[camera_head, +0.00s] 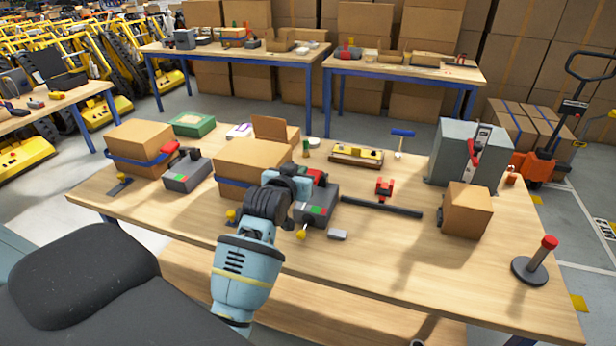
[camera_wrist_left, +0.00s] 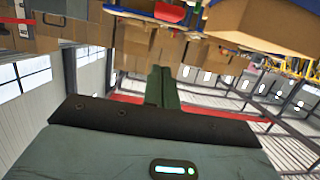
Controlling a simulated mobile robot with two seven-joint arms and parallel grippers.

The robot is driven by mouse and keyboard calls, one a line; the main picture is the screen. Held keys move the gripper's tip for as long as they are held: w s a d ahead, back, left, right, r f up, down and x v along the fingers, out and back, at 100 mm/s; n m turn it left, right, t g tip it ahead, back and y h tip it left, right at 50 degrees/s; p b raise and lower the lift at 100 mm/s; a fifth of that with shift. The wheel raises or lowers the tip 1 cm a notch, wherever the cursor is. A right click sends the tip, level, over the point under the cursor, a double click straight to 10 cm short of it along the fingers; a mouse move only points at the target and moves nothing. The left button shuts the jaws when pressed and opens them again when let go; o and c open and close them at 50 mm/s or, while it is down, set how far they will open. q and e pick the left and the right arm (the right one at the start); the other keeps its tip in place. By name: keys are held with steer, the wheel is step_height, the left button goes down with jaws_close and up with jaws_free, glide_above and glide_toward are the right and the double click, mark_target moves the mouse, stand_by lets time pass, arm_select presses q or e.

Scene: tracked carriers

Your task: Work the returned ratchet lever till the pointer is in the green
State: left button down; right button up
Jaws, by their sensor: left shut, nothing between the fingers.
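Two grey ratchet units with red levers and red and green patches stand beside blue-strapped cartons on the table. One unit (camera_head: 187,176) is beside the left carton (camera_head: 138,140); its red lever (camera_head: 172,148) shows on top. The other unit (camera_head: 316,214) is beside the middle carton (camera_head: 250,160), partly covered by my left gripper (camera_head: 303,184). I cannot make out a pointer on either. My left gripper's fingers are together and empty in the left wrist view (camera_wrist_left: 164,88). Whether it touches the near unit is not clear. My right gripper is not seen.
A black bar (camera_head: 382,206), a red clamp-like piece (camera_head: 384,188) and a small carton (camera_head: 467,211) lie to the right. A red-topped post (camera_head: 540,258) stands near the right edge. The table's front right is largely clear.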

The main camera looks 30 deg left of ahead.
mark_target(317, 177)
arm_select(q)
steer(key=w+a+f, duration=0.1)
steer(key=w+f, duration=0.4)
steer(key=w, duration=0.1)
steer(key=shift+a+f, duration=0.2)
steer(key=shift+f, duration=0.15)
